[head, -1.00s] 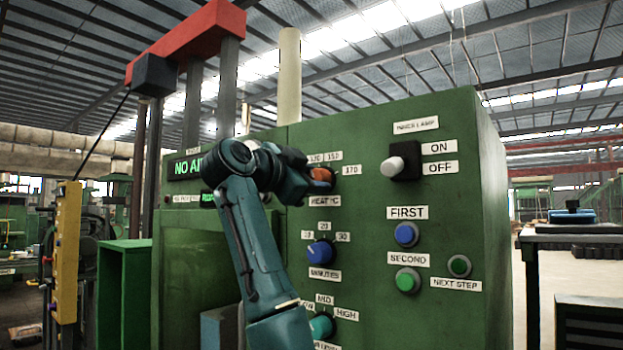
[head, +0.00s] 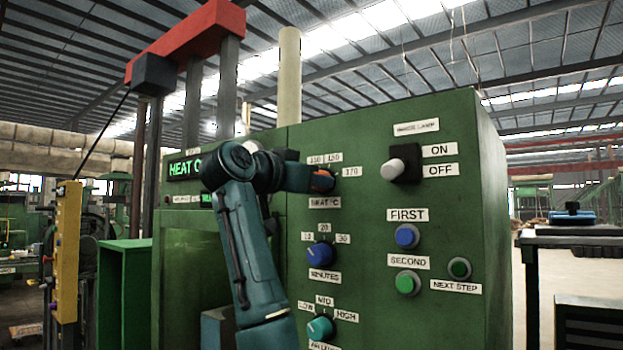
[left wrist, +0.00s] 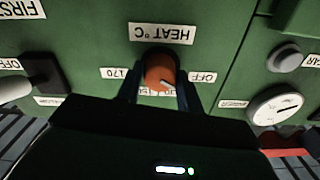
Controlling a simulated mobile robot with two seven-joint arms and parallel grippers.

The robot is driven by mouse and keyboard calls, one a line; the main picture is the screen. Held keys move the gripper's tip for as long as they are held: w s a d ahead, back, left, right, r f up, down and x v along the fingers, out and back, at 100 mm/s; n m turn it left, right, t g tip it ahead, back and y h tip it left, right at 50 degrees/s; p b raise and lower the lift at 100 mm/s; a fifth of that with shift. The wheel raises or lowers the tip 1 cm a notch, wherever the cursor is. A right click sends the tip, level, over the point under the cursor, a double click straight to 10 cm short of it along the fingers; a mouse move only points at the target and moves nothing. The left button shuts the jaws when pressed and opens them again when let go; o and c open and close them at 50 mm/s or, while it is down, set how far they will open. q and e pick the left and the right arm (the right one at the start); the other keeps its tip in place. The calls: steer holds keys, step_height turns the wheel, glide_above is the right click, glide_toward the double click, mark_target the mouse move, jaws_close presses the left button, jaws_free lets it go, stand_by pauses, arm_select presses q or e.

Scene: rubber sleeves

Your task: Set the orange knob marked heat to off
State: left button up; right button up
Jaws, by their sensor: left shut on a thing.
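The orange heat knob (head: 323,181) is on the green panel above the HEAT °C label (head: 325,203). My left gripper (head: 318,180) is shut on it. In the left wrist view, upside down, the orange knob (left wrist: 160,70) sits between the two fingers. Its white pointer mark slants to the lower right of that picture. The OFF label (left wrist: 203,77) is on the right and the 170 label (left wrist: 120,73) on the left; the labels between are partly covered by my gripper. In the head view my arm hides the OFF label. My right gripper is not in view.
Below are the blue minutes knob (head: 320,254) and a teal knob (head: 320,328). To the right are the inner lamp switch (head: 403,165), a blue button (head: 407,236) and green buttons. A lit display (head: 184,168) reads HEAT, partly covered by my arm.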

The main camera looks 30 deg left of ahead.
arm_select(q)
steer(key=shift+n, duration=0.9)
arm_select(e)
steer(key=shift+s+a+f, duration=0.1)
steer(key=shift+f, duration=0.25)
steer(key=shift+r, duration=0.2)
arm_select(q)
steer(key=o, duration=1)
